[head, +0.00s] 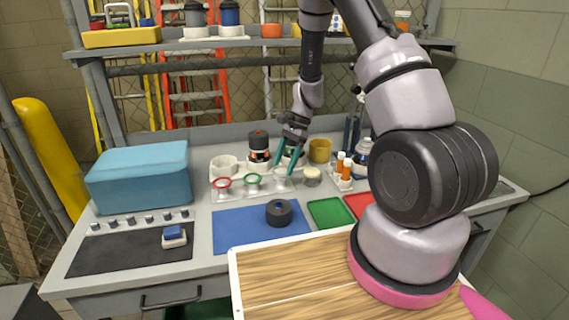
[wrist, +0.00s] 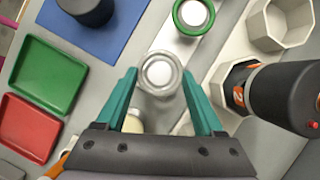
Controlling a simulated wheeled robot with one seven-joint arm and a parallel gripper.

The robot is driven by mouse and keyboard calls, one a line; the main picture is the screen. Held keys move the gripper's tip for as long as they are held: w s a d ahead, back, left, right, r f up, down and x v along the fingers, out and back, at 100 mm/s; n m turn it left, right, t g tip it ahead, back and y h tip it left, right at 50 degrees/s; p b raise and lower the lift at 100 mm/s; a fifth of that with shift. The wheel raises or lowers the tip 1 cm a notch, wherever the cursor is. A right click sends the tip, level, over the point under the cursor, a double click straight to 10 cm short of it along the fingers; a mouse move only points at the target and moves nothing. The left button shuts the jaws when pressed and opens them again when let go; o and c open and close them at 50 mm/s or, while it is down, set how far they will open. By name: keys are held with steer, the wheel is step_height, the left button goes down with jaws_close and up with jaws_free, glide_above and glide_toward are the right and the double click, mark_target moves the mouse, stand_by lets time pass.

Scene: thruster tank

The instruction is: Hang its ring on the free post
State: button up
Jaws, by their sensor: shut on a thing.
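My gripper (wrist: 160,78) is shut on a pale grey, see-through ring (wrist: 159,73); the fingertips touch its two sides. A white round post top shows inside the ring, so the ring looks to be around or right above that post; its height I cannot tell. Beside it a green ring (wrist: 193,14) lies around another post on the same pale strip. In the head view my gripper (head: 284,166) is over the right end of the post strip. The green ring (head: 253,179) and a red ring (head: 222,183) are around posts to its left. The grey ring is not clear there.
A black bottle (head: 258,141) stands in a holder behind the strip, near the fingers; it also shows in the wrist view (wrist: 285,98). A cream-lidded jar (head: 312,174) is close on the right. A black cylinder (head: 280,213) sits on the blue mat (head: 240,228) in front.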

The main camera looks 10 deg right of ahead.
steer(key=shift+f, duration=0.25)
steer(key=shift+f, duration=0.45)
steer(key=o, duration=1.3)
steer(key=v, duration=1)
steer(key=shift+d+r, duration=0.15)
steer(key=shift+r, duration=0.25)
steer(key=shift+r, duration=0.1)
